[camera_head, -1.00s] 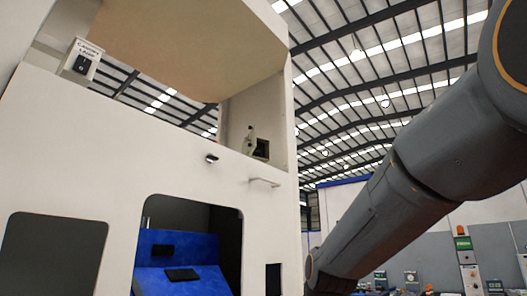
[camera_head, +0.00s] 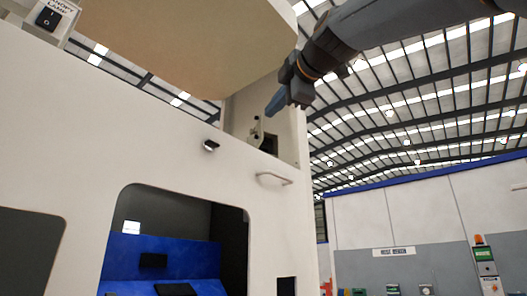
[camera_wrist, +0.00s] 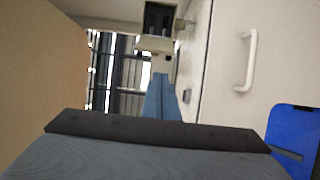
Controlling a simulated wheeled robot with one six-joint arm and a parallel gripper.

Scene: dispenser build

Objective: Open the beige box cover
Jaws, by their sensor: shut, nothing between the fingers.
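A large beige panel (camera_head: 190,45) hangs over the white cabinet (camera_head: 150,110); in the wrist view it fills the left side (camera_wrist: 40,70). A small beige fitting with a dark opening (camera_head: 268,143) sits in the recess at the cabinet's upper right. It also shows at the top of the wrist view (camera_wrist: 155,44). I cannot tell for sure which of these is the box cover. My gripper (camera_head: 270,112) is shut and empty, its blue-grey fingers together, in front of the recess below the panel's edge. The wrist view shows its fingers (camera_wrist: 160,98) pointing towards the fitting; contact cannot be judged.
A metal handle (camera_head: 274,178) and a small dark-faced knob (camera_head: 211,145) stick out of the white front. A blue-lined opening (camera_head: 160,255) lies below. A switch box (camera_head: 52,18) is at upper left. Free air lies right of the cabinet.

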